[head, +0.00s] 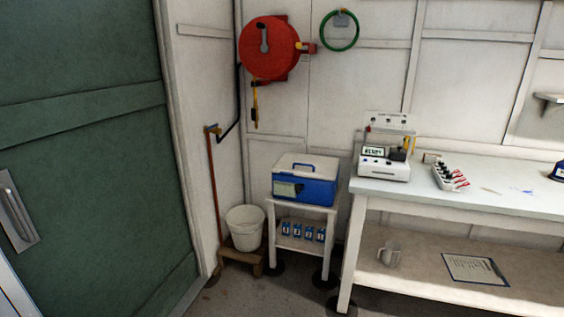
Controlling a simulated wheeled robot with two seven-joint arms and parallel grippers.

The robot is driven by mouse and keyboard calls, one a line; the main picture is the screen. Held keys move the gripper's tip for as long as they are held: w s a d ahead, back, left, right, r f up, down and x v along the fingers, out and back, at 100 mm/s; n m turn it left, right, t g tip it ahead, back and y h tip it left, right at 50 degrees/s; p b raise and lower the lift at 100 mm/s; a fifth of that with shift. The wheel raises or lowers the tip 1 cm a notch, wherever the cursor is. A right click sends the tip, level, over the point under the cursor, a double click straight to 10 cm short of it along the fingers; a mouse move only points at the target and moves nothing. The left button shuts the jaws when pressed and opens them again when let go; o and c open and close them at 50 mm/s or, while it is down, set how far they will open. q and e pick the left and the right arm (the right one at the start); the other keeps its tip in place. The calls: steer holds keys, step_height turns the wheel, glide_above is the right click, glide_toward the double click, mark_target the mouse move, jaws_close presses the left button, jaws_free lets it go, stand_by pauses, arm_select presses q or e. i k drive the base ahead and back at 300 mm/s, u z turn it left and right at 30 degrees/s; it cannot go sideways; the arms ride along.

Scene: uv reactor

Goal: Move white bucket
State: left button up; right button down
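The white bucket (246,229) stands upright in the corner in the head view, left of the small white stand. It rests on a low brown wooden stool (243,257). Its rim is open at the top and the inside looks pale; I cannot make out anything in it. Neither of my grippers shows in the head view, so nothing is seen touching the bucket.
A small stand (331,246) with a blue and white box (306,181) is right of the bucket. A long workbench (480,197) fills the right. A green door (85,150) is left. A red hose reel (270,48) hangs above. Some grey floor (235,298) is clear in front.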

mark_target(246, 222)
steer(key=i, duration=2)
steer(key=u, duration=1.1)
steer(key=i, duration=0.55)
steer(key=u, duration=0.85)
